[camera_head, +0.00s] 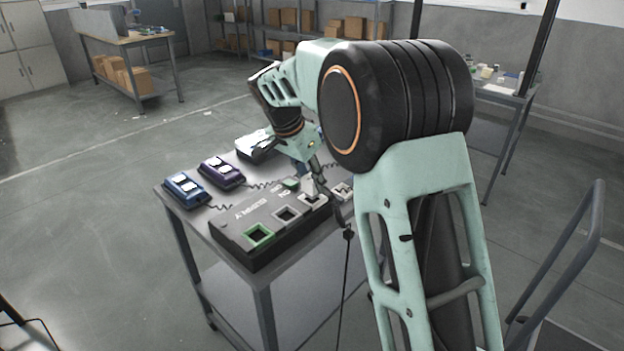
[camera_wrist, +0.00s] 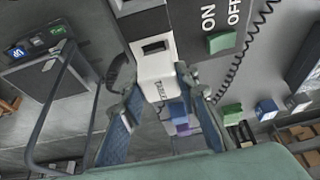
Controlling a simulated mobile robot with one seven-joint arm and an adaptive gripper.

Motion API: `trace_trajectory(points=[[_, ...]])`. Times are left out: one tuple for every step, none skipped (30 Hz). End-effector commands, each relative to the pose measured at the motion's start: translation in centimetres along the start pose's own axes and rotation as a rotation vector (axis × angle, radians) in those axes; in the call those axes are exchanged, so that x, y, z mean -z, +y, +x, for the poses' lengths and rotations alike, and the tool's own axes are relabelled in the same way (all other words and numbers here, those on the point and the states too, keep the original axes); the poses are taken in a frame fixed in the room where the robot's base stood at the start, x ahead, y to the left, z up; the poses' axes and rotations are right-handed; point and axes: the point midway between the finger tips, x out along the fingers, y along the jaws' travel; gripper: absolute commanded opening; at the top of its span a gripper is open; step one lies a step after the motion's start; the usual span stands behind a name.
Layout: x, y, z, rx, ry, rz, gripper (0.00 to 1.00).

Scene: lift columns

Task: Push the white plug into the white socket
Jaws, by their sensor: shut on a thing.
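My gripper (camera_wrist: 163,112) is shut on a white block that I take to be the white plug (camera_wrist: 155,75), with one finger on each side of it. The plug has a dark slot and small lettering, and lies close against the dark supply box. In the head view my gripper (camera_head: 318,182) is over the right part of the black supply box (camera_head: 240,253). A white-framed socket (camera_head: 313,201) shows below it, partly hidden by the gripper. I cannot tell whether the plug is in the socket. A dark cable (camera_head: 347,262) hangs past the table's front edge.
The box has a green-framed socket (camera_head: 258,236), a grey-framed socket (camera_head: 286,214) and a green ON/OFF button (camera_wrist: 221,42). Blue (camera_head: 185,189) and purple (camera_head: 221,172) units with coiled cables stand at the table's left back. A handrail (camera_head: 572,257) stands at the right.

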Motion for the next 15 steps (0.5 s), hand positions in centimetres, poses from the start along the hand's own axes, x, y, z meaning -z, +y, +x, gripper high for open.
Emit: trace_trajectory(points=[[-0.07, -0.01, 0.14, 0.000, 0.000, 0.000, 0.07], [-0.08, -0.01, 0.18, 0.000, 0.000, 0.000, 0.07], [-0.11, -0.01, 0.24, 0.000, 0.000, 0.000, 0.07], [-0.13, -0.01, 0.28, 0.000, 0.000, 0.000, 0.07], [-0.15, -0.01, 0.32, 0.000, 0.000, 0.000, 0.07], [-0.17, -0.01, 0.38, 0.000, 0.000, 0.000, 0.07], [-0.19, -0.01, 0.42, 0.000, 0.000, 0.000, 0.07], [-0.21, -0.01, 0.46, 0.000, 0.000, 0.000, 0.07], [-0.23, -0.01, 0.52, 0.000, 0.000, -0.001, 0.07], [-0.25, -0.01, 0.56, 0.000, 0.000, 0.000, 0.07], [-0.27, -0.01, 0.60, 0.000, 0.000, -0.001, 0.07], [-0.29, -0.01, 0.65, 0.000, 0.000, 0.000, 0.07], [-0.31, -0.01, 0.70, 0.000, 0.000, -0.001, 0.07], [-0.33, -0.01, 0.74, 0.000, 0.000, -0.001, 0.07], [-0.35, -0.01, 0.80, 0.000, 0.000, -0.001, 0.07]])
